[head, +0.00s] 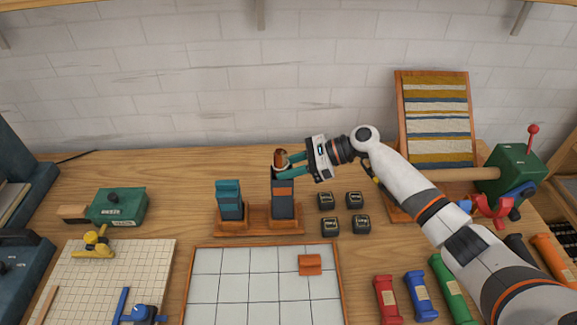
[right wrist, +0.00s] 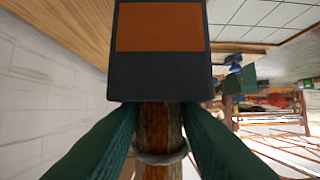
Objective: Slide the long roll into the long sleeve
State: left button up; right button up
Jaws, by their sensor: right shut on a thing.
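The long sleeve (head: 283,208) is a dark upright box with an orange patch, standing in a wooden rack (head: 258,231). It fills the upper middle of the right wrist view (right wrist: 160,75). The long roll (head: 280,157) is brown and upright above the sleeve, with a grey ring around it. In the right wrist view the roll (right wrist: 156,122) meets the sleeve's end in line with it; I cannot tell how deep it sits. My right gripper (head: 284,168), with green fingers, is shut on the roll just above the sleeve. My left gripper is out of view.
A shorter sleeve with a teal top (head: 229,200) stands left in the rack. Several small black blocks (head: 326,201) lie to the right. A gridded mat (head: 222,272) in front bears an orange piece (head: 310,264). A green box (head: 118,207) is at left.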

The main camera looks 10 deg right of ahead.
jog(key=o, duration=0.9)
jog(key=shift+o, duration=0.2)
jog(key=shift+d+r, duration=0.1)
jog(key=shift+d, duration=0.45)
jog(key=shift+o, duration=0.7)
jog(key=b+v, duration=0.2)
jog(key=v, duration=0.9)
jog(key=shift+s, duration=0.2)
jog(key=shift+w+a, duration=0.15)
